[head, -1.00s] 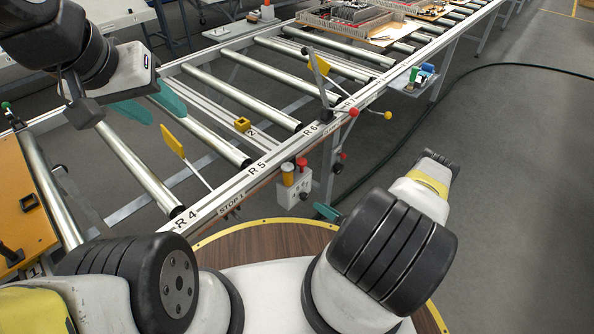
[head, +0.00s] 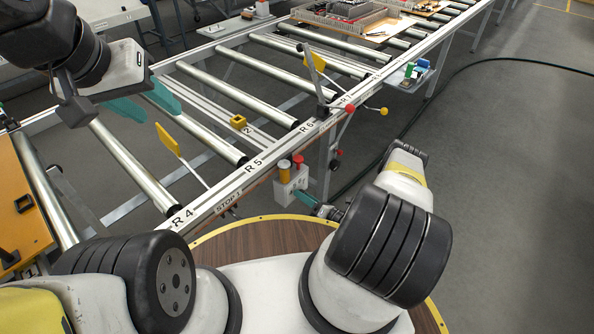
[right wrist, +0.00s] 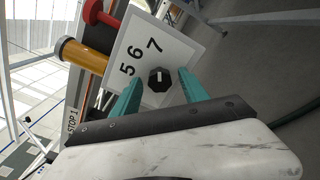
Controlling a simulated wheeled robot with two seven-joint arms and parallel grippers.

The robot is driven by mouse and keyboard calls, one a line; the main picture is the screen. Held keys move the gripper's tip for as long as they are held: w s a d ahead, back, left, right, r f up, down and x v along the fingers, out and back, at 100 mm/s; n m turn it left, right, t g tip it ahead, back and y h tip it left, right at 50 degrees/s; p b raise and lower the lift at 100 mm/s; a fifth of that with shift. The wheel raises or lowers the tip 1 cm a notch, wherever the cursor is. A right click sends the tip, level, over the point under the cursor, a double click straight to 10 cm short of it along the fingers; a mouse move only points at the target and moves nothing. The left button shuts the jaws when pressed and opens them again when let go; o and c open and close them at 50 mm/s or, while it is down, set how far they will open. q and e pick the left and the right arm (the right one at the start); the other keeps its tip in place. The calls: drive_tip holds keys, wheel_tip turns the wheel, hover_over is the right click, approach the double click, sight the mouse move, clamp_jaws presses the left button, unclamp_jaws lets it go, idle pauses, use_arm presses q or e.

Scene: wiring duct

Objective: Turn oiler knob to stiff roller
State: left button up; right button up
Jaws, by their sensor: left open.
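The oiler is a white box (head: 292,186) on the conveyor's side rail, with an amber cylinder (head: 284,171) and a red button (head: 298,160) on top. In the right wrist view its face (right wrist: 170,48) carries the numbers 5, 6 and 7 around a black eight-sided knob (right wrist: 159,79) with a white mark. My right gripper (head: 304,198) is open in front of this face, its teal fingers on either side of the knob; contact cannot be told. My left gripper (head: 147,102) is open and empty above the rollers. I cannot tell which roller is stiff.
The conveyor rail (head: 232,189) bears labels R4 to R7 and STOP 1. Yellow flags (head: 167,139) stand on rods at the rollers. A lever with red and yellow balls (head: 383,111) sticks out past the rail. A wooden panel (head: 20,205) lies left. The floor at right has a dark hose.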

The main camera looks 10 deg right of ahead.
clamp_jaws()
drive_tip(key=shift+n, duration=0.4)
drive_tip(key=shift+d+n, duration=0.1)
drive_tip(key=shift+n, duration=7.3)
drive_tip(key=shift+o, duration=0.4)
unclamp_jaws()
